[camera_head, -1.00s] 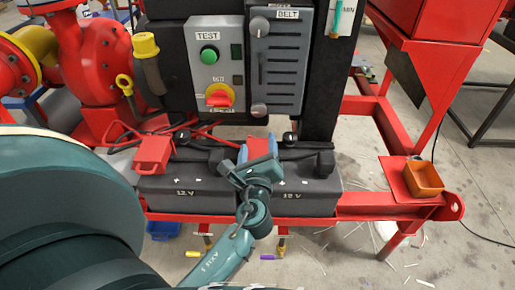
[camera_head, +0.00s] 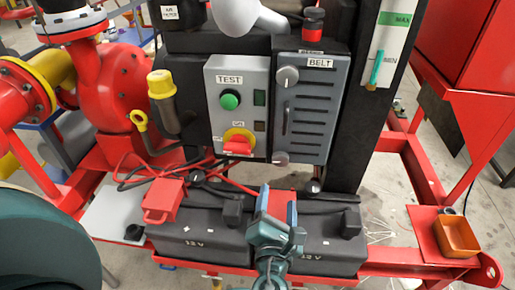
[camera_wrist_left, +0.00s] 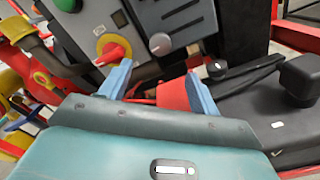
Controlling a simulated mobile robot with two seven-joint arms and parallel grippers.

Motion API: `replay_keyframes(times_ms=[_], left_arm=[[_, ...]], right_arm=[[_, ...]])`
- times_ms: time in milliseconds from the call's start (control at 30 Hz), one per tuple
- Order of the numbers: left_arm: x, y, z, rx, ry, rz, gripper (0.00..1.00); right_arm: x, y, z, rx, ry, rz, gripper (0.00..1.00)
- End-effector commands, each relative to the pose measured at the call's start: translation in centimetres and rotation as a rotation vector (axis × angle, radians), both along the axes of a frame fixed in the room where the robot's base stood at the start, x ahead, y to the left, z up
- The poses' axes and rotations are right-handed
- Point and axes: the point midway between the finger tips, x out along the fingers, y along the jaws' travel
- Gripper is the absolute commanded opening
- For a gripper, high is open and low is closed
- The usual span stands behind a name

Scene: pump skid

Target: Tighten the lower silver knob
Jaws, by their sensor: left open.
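The lower silver knob (camera_head: 280,158) is a round grey knob at the bottom left of the grey BELT panel (camera_head: 305,105). It also shows in the left wrist view (camera_wrist_left: 160,43), beyond the fingertips. The upper silver knob (camera_head: 288,75) sits near the panel's top. My left gripper (camera_head: 278,203) is open and empty, with its blue fingers pointing up toward the panel, below the lower knob and apart from it. In the left wrist view its two fingers (camera_wrist_left: 158,76) stand on either side below the knob. My right gripper is not in view.
The TEST box (camera_head: 237,105) with a green button and a red-yellow switch is left of the BELT panel. Black 12 V batteries (camera_head: 205,240), a red terminal cover (camera_head: 162,198) and cables lie below. An orange bin (camera_head: 456,237) stands at the right.

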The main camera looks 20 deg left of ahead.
Motion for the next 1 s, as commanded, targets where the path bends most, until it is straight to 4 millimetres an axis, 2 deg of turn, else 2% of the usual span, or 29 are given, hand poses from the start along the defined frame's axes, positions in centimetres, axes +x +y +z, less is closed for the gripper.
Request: replay_keyframes(times_ms=[167, 367, 500, 700, 833, 1000], left_arm=[[0.7, 0.0, -0.2, 0.044, 0.012, -0.006, 0.62], [4.3, 1.1, -0.1, 0.043, 0.01, -0.003, 0.62], [7.2, 2.0, -0.1, 0.041, 0.01, -0.004, 0.62], [10.5, 2.9, -0.1, 0.039, 0.012, -0.005, 0.62], [11.7, 3.2, -0.2, 0.038, 0.012, -0.006, 0.62], [12.3, 3.4, -0.2, 0.037, 0.013, -0.006, 0.62]], right_arm=[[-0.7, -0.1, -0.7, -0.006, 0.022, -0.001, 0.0], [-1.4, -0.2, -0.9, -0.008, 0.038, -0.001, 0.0], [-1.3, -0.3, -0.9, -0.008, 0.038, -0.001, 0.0], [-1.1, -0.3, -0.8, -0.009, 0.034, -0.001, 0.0], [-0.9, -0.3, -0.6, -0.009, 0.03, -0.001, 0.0], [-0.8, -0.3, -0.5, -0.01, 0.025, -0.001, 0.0]])
